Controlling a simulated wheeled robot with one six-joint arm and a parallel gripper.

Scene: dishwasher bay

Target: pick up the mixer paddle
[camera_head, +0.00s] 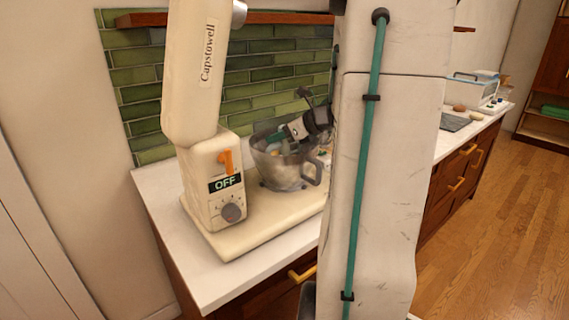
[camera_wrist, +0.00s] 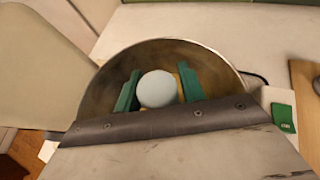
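I cannot clearly make out the mixer paddle in either view. Contact with either finger is unclear. The bowl's inner wall (camera_wrist: 225,75) curves around the fingers; my wrist hides its near part.
The cream mixer (camera_head: 205,185) has its head raised and its display reads OFF. A green-tiled wall (camera_head: 270,70) and a wooden shelf (camera_head: 250,18) lie behind. In the wrist view, a small green item (camera_wrist: 283,117) and a wooden board (camera_wrist: 305,85) are to the right.

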